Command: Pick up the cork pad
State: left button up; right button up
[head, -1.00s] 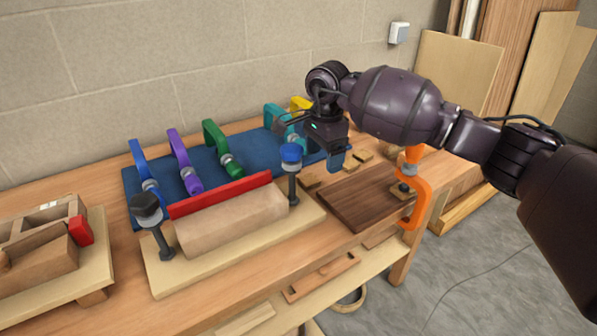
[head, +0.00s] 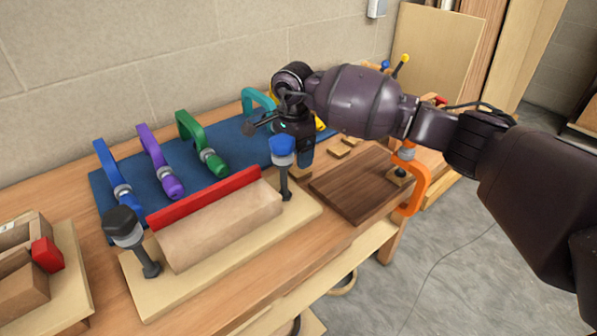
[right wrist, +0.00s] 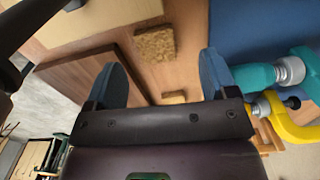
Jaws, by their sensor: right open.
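Several small tan cork pads lie on the bench beside the dark wooden board. One cork pad (right wrist: 154,43) shows in the right wrist view, flat on the wood, beyond and roughly between my fingertips. A second cork pad (right wrist: 174,97) is partly hidden by my gripper's body. Two pads show in the head view, one nearer (head: 338,153) and one farther (head: 351,140), right of my gripper. My right gripper (head: 304,155) points down over the bench, behind the blue-topped clamp post; its blue fingers (right wrist: 162,76) are apart with nothing held. My left gripper is out of view.
The dark board (head: 355,187) has an orange clamp (head: 417,188) at its right edge. The bending form (head: 220,225) with a red strip (head: 205,198) stands left of my gripper. Blue, purple, green and teal clamps (head: 258,103) lie on a blue mat (head: 225,135).

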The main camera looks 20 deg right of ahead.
aim_at(295, 171)
jog(key=f, duration=0.4)
jog(key=shift+s, duration=0.4)
jog(key=shift+f, duration=0.5)
jog(key=c, duration=1)
